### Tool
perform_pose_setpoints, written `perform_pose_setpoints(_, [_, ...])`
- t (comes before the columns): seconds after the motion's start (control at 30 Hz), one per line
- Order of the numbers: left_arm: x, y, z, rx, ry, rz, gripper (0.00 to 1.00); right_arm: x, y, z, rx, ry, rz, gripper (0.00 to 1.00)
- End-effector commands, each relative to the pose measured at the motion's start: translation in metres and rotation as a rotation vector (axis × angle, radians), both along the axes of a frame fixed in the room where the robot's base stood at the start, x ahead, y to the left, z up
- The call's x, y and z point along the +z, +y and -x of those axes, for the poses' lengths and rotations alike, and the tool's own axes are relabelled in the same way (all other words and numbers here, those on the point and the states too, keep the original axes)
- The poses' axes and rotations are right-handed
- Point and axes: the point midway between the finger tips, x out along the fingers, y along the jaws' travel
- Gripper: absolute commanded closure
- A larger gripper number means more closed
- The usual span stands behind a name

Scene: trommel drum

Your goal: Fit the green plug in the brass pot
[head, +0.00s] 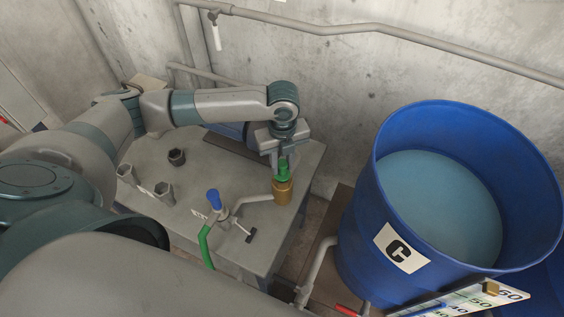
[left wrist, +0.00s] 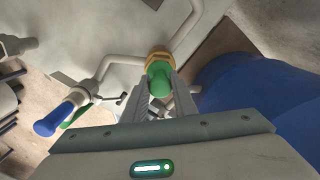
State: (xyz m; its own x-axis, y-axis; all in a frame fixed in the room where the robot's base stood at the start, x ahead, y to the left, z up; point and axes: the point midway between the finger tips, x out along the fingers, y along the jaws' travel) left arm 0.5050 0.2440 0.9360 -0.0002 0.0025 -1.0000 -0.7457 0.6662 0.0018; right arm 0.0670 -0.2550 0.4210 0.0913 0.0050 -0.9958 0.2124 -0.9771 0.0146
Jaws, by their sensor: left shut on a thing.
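The brass pot (head: 283,192) stands at the right end of the grey table, joined to a pale pipe. The green plug (head: 283,170) is directly above it, lined up with its mouth. My left gripper (head: 282,157) points down and is shut on the plug. In the left wrist view the green plug (left wrist: 159,79) sits between the fingertips, with the brass rim (left wrist: 158,56) around its far side. Whether the plug is seated in the pot or just over it, I cannot tell. My right gripper is not in view.
Several grey fittings (head: 163,193) lie on the table (head: 190,225). A large blue drum (head: 365,235) of liquid stands at the right. A concrete wall (head: 340,80) is behind.

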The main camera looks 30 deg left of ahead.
Motion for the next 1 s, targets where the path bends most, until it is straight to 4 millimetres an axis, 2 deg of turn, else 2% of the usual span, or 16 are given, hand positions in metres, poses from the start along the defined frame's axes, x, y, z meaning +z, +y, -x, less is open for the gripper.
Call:
perform_pose_setpoints(0.67, [-0.0057,-0.0001,-0.0003,0.0,0.0,0.0,0.97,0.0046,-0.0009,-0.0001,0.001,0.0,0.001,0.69])
perform_pose_setpoints(0.7, [-0.0057,0.0,-0.0002,0.0,0.0,0.0,0.7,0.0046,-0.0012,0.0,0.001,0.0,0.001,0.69])
perform_pose_setpoints(0.77, [-0.0057,0.0,-0.0002,0.0,0.0,0.0,0.56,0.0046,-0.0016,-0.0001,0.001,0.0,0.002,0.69])
perform_pose_setpoints(0.8, [-0.0057,0.0,-0.0002,0.0,0.0,0.0,0.53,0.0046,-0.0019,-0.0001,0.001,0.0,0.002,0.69])
perform_pose_setpoints(1.0, [-0.0058,0.0,-0.0001,0.0,0.0,0.0,0.53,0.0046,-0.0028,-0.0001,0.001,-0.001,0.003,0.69])
